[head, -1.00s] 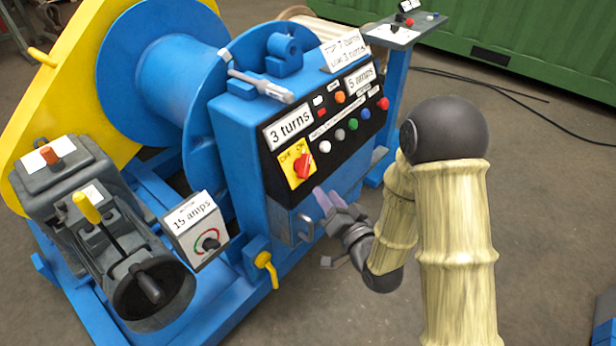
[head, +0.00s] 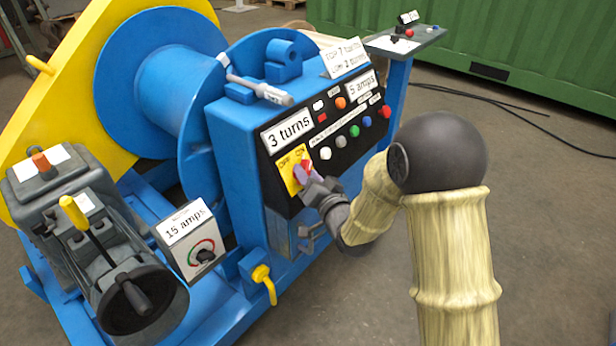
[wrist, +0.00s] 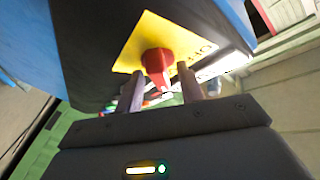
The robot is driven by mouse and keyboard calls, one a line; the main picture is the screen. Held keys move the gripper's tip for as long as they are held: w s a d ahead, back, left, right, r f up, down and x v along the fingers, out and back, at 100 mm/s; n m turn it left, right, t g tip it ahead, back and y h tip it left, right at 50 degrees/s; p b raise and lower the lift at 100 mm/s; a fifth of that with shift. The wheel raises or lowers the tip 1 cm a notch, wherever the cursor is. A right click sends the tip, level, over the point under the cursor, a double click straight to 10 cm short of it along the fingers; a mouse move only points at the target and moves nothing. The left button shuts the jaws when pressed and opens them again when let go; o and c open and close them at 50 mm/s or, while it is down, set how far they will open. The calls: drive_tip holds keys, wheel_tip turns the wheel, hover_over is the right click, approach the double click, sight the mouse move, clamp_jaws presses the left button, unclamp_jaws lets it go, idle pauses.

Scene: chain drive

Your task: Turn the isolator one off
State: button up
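The isolator is a red rotary knob (wrist: 158,62) on a yellow plate (head: 286,175) marked OFF and ON, low on the black front panel of the blue cabinet. In the head view my gripper (head: 304,172) is at the knob and covers most of it. In the wrist view its two fingers stand apart, one on each side of the knob's lower end. The knob shows between them, with a visible gap on the left and a narrower one on the right. I cannot tell whether either finger touches it.
Coloured buttons (head: 340,141) sit on the panel right of the isolator. A "15 amps" box (head: 187,243) with a dial and a yellow-handled lever (head: 74,212) stand at the left. A small control stand (head: 404,42) is behind right. The floor at right is clear.

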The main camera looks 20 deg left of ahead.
drive_tip(key=shift+w+a, duration=0.15)
clamp_jaws()
